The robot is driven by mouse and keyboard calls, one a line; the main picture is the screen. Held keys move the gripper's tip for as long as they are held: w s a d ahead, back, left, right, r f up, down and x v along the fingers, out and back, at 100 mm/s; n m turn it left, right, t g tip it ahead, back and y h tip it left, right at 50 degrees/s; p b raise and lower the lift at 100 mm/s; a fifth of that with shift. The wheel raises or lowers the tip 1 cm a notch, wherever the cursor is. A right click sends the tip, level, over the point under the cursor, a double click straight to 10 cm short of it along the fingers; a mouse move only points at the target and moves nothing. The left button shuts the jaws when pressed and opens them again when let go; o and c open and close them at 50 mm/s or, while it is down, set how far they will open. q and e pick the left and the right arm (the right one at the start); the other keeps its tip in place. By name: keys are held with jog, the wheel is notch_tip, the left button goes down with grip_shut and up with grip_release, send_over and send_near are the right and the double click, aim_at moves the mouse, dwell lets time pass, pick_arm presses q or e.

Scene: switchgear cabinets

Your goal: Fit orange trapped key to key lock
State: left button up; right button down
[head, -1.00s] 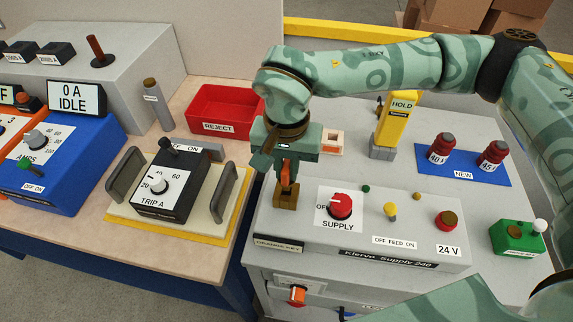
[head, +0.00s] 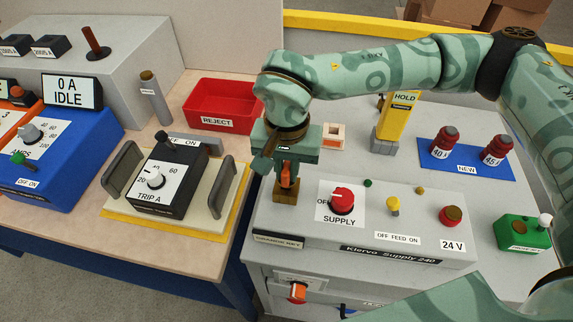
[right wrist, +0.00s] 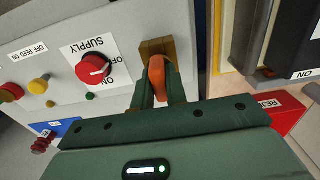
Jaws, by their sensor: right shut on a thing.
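The orange key (head: 285,176) is held upright between the fingers of my right gripper (head: 287,174), which is shut on it. Its lower end is at the brass key lock (head: 286,196) on the left part of the supply panel. In the right wrist view, the orange key (right wrist: 156,76) stands between the fingers against the brass lock (right wrist: 157,47). The fingers hide the contact, so I cannot tell how deep the key sits. My left gripper is not in view.
The red SUPPLY knob (head: 342,201) is right of the lock. A yellow HOLD post (head: 397,120) stands behind. The TRIP A unit (head: 167,182) and red REJECT bin (head: 216,106) are to the left. Another orange handle (head: 298,292) is on the cabinet front below.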

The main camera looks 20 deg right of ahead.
aim_at(286, 166)
jog(key=shift+f+b, duration=0.45)
jog(key=shift+f, duration=0.35)
jog(key=c, duration=1.3)
grip_release()
notch_tip(286, 166, up, 16)
jog(key=shift+r+p, duration=0.15)
jog(key=shift+p, duration=0.75)
